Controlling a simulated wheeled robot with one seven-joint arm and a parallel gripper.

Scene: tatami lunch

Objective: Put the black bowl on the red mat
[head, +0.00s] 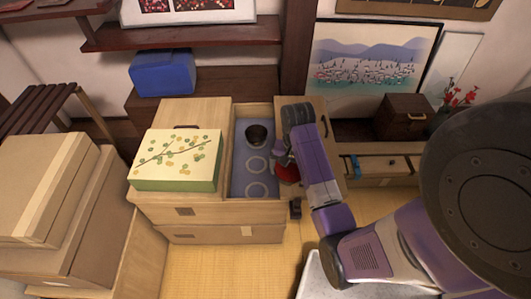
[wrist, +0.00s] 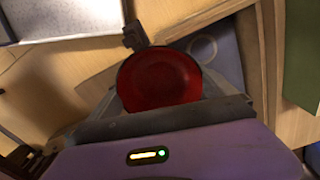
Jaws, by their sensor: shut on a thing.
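A black bowl (head: 257,136) stands upright at the far end of a blue-grey lined compartment (head: 239,177) in the wooden cabinet. My gripper (head: 284,163) is at the compartment's right edge, partly hidden by my arm. It is shut on a red bowl (head: 288,175). The red bowl also shows in the wrist view (wrist: 160,78), its round inside facing the camera, held at the gripper's mouth. The black bowl is apart from my gripper, behind and left of it. I cannot make out a red mat in either view.
Light rings mark the lining in front of the black bowl. A box with a leafy branch lid (head: 178,158) sits left of the compartment. A white-topped surface (head: 312,281) is at the bottom. Tatami floor (head: 215,272) is open before the cabinet. Large boxes (head: 45,190) stand left.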

